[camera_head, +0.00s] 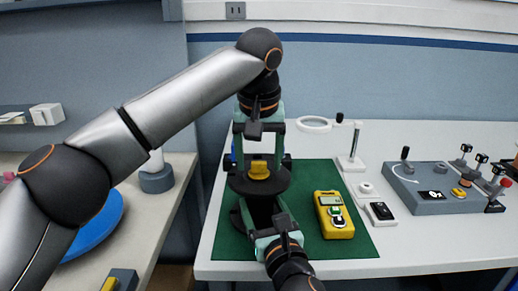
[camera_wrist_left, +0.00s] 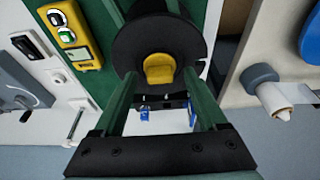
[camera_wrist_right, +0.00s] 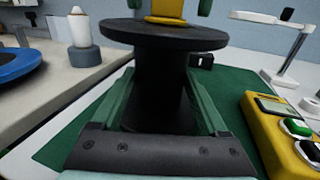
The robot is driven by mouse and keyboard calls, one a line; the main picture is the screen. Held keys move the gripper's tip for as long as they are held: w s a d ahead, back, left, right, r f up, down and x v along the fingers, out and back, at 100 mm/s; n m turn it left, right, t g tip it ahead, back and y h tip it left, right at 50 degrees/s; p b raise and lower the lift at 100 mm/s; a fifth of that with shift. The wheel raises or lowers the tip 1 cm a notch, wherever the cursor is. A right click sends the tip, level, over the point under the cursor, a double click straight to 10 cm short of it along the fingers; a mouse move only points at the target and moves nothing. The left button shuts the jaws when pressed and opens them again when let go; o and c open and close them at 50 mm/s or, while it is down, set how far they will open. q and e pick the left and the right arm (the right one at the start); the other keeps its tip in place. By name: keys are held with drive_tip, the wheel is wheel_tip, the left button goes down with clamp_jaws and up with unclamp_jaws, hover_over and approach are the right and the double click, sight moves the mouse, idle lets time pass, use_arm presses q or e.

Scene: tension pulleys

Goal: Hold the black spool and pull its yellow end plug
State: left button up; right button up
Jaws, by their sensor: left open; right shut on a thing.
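The black spool (camera_head: 240,183) stands upright on the green mat (camera_head: 340,243). Its yellow end plug (camera_head: 260,170) sits in the middle of the top flange; it also shows in the left wrist view (camera_wrist_left: 160,68). My right gripper (camera_head: 264,222) is shut on the spool's core, which fills the space between its green fingers in the right wrist view (camera_wrist_right: 158,90). My left gripper (camera_head: 259,160) is above the spool, pointing down, with its fingers open on either side of the plug and apart from it. The spool's lower flange is partly hidden.
A yellow meter (camera_head: 334,215) lies on the mat right of the spool. A magnifier stand (camera_head: 350,163) and a grey device (camera_head: 430,190) are farther right. A blue disc (camera_head: 98,225) lies on the left table. A gap separates the tables.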

use_arm(q)
drive_tip(key=shift+c, duration=0.3)
clamp_jaws()
idle(0.4)
